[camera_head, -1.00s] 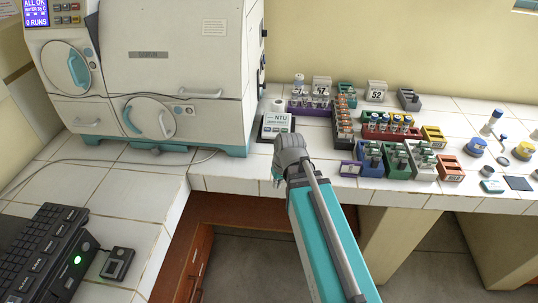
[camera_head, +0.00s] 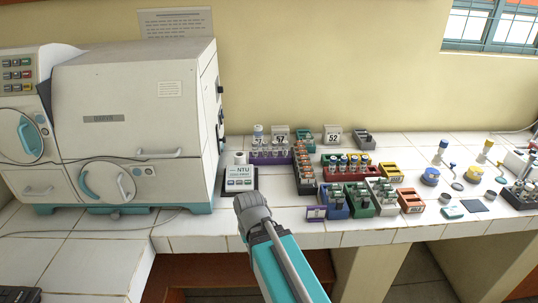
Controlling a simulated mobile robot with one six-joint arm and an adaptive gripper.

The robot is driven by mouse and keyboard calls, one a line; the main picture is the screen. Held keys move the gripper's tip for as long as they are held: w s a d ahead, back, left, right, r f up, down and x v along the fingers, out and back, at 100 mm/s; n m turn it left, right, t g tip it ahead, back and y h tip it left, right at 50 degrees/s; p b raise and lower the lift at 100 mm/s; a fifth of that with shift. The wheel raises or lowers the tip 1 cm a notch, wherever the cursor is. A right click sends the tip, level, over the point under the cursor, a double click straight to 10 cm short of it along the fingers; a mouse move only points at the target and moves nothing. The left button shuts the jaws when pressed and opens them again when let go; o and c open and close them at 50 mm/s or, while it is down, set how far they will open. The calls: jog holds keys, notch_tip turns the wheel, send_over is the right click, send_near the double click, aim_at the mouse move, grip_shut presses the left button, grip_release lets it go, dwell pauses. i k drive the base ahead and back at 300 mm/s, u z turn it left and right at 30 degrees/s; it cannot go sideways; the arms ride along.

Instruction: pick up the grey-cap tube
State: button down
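The tube racks stand in a cluster on the tiled bench, right of the arm. Grey-looking tops show in the blue rack (camera_head: 334,211), the green rack (camera_head: 360,210) and the pale rack (camera_head: 385,206). They are too small to tell which is the grey-cap tube. My gripper (camera_head: 241,203) is at the end of my arm, in front of the bench and left of the racks, apart from them. Its fingers cannot be made out, and nothing is seen held.
A white NTU meter (camera_head: 239,180) stands just behind my gripper. A large white incubator (camera_head: 135,115) fills the left. A purple rack (camera_head: 271,158), an orange-topped rack (camera_head: 304,165) and a red rack (camera_head: 345,174) stand behind.

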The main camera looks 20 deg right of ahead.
aim_at(285, 143)
jog(key=u, duration=0.8)
jog(key=k, duration=1.2)
jog(key=z, duration=0.9)
jog(key=i, duration=0.65)
jog(key=z, duration=0.1)
